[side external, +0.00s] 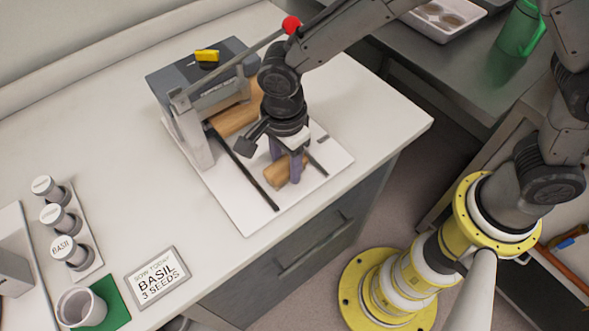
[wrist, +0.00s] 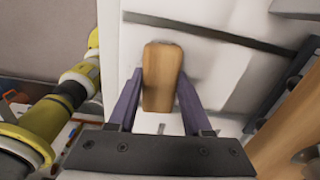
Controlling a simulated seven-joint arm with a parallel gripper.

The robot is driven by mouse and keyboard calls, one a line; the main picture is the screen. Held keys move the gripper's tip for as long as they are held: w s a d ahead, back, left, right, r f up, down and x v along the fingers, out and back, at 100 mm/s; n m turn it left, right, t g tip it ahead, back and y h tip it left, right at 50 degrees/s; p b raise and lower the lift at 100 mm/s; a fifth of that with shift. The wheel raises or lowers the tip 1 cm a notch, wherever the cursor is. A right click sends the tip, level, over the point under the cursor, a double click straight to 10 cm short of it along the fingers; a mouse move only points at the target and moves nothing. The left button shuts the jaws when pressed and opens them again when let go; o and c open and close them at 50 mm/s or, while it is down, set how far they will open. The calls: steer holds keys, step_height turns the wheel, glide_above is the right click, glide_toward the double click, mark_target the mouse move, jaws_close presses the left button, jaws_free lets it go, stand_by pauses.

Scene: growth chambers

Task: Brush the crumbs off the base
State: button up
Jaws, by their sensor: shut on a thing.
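The white base (side external: 246,212) is a flat board under a grey machine (side external: 190,80) on the bench. It also fills much of the wrist view (wrist: 205,68). My gripper (side external: 286,170) points down over the base's front right part, its purple fingers shut on a wooden block (wrist: 162,85), perhaps a brush handle. The block also shows low over the base in the side view (side external: 273,176); I cannot tell whether it touches. Any bristles are hidden. I cannot make out crumbs in either view.
Dark rails (side external: 240,165) run along the base, and a tan cylinder (side external: 232,121) lies by the machine. A long lever has a red knob (side external: 291,25). Labelled jars (side external: 60,220), a cup (side external: 80,308) and a BASIL sign (side external: 158,278) stand left. Bare bench lies between.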

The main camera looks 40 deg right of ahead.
mark_target(303, 193)
steer(key=shift+w, duration=0.75)
steer(key=s, duration=0.6)
steer(key=shift+s, duration=0.25)
steer(key=shift+s+r, duration=0.1)
steer(key=shift+r, duration=0.05)
step_height(303, 193, up, 2)
step_height(303, 193, up, 6)
steer(key=shift+f, duration=0.1)
